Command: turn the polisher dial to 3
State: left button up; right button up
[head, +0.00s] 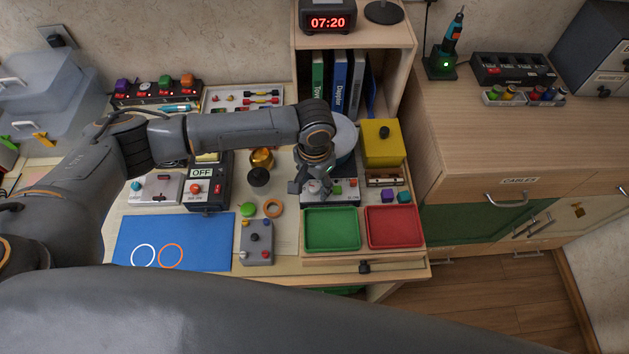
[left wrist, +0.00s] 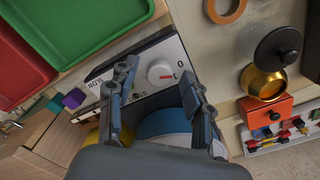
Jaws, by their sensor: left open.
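The polisher is a grey-white machine (head: 345,190) behind the green tray, largely covered by my arm in the head view. Its sloped front panel (left wrist: 148,92) shows in the left wrist view. The polisher dial (left wrist: 158,71) is a round white knob with a red pointer that points right in that picture, near a small mark below the printed 0. My left gripper (head: 310,192) is open over the panel. In the left wrist view, its two fingers (left wrist: 159,76) are spread, one on each side of the dial and apart from it. My right gripper is not in view.
A green tray (head: 332,248) and a red tray (head: 419,245) lie in front of the polisher. A yellow box (head: 381,160) stands to its right. A brass pot (head: 262,158) and a black switch box (head: 207,180) stand to its left.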

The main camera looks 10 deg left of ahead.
pick_arm(q)
jog(key=c, duration=0.6)
grip_shut()
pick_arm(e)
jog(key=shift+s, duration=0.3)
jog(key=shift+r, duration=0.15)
